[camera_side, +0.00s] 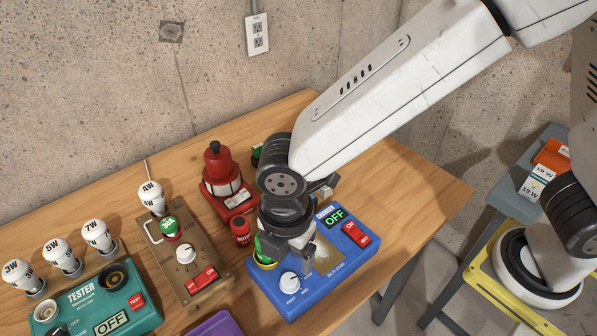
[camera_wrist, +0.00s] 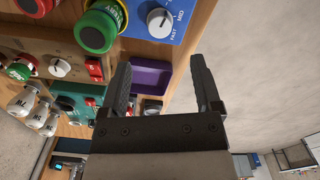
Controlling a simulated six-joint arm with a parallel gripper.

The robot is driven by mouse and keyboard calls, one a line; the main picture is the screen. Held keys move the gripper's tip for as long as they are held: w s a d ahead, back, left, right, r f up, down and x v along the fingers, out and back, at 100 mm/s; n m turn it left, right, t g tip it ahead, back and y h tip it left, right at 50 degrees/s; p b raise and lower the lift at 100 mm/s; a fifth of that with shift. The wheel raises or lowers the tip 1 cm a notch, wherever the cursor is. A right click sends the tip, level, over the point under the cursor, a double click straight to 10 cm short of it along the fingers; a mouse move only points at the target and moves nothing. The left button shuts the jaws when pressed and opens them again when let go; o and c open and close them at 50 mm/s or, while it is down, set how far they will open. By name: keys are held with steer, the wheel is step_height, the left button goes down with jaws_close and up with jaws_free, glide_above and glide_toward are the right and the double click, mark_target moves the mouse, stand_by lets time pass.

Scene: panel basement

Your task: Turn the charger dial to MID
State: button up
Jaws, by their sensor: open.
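The blue charger box (camera_side: 325,270) sits on the wooden bench, with a lit OFF display (camera_side: 335,217) on top. Its white round dial (camera_side: 290,282) is at the box's front left corner. The dial (camera_wrist: 159,22) also shows at the top of the wrist view, with FAST and MID printed beside it. I cannot tell surely which mark its line points to. My gripper (camera_side: 305,258) is over the box, behind and right of the dial in the side view.
A green round piece (camera_wrist: 97,28) stands on the box beside the dial. A red bottle-like device (camera_side: 220,175) and a small red can (camera_side: 241,231) stand behind left. A brown box (camera_side: 190,260), a teal tester (camera_side: 105,300) and a purple tray (camera_side: 215,326) are left.

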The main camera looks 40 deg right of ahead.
mark_target(289, 279)
steer(key=shift+f, duration=0.1)
steer(key=shift+f, duration=3.8)
steer(key=shift+c, duration=0.2)
jaws_close()
